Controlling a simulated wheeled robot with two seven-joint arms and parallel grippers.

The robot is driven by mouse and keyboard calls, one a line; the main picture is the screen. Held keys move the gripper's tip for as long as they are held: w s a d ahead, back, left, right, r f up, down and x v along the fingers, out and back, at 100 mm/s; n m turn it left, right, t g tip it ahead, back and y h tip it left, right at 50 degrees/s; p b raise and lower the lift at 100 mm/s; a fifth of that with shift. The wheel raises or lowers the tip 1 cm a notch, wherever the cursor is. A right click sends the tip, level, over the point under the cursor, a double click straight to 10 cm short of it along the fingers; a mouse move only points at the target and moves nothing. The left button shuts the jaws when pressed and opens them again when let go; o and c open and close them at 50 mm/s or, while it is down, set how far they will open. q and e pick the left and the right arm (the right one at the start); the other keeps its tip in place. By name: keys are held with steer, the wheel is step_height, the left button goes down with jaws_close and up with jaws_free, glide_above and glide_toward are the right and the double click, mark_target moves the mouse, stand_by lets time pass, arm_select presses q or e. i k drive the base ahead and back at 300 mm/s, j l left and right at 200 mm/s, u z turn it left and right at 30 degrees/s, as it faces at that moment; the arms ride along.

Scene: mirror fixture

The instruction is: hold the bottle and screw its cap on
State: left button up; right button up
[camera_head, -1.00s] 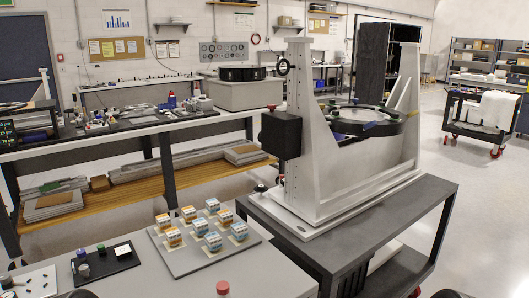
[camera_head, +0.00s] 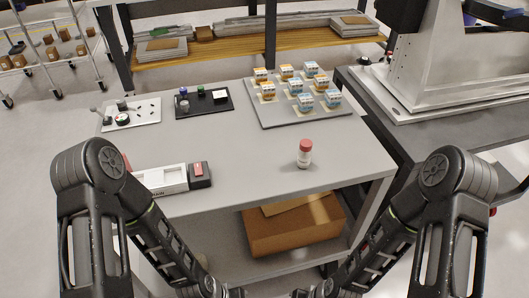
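A small white bottle (camera_head: 304,160) stands upright on the grey table near its front edge, right of the middle. A red cap (camera_head: 305,145) sits on its top; I cannot tell how tightly. My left gripper (camera_head: 236,293) and my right gripper (camera_head: 300,293) barely show at the bottom edge of the head view, past the ends of my forearms. Both are in front of the table and well apart from the bottle. Their fingers are cut off or too small to read.
The grey table (camera_head: 240,150) is clear around the bottle. A white fixture with a black block (camera_head: 200,181) lies at its front left. A grey board (camera_head: 265,116) with several small boxes, a black tray (camera_head: 188,107) and a white plate (camera_head: 147,112) lie behind. A cardboard box (camera_head: 285,233) is on the lower shelf.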

mark_target(303, 159)
steer(key=l+u, duration=0.7)
steer(key=l, duration=0.15)
steer(key=l+u, duration=0.4)
steer(key=k+l, duration=0.1)
steer(key=l, duration=0.55)
steer(key=k+l, duration=0.15)
steer(key=l, duration=0.2)
steer(key=u, duration=0.05)
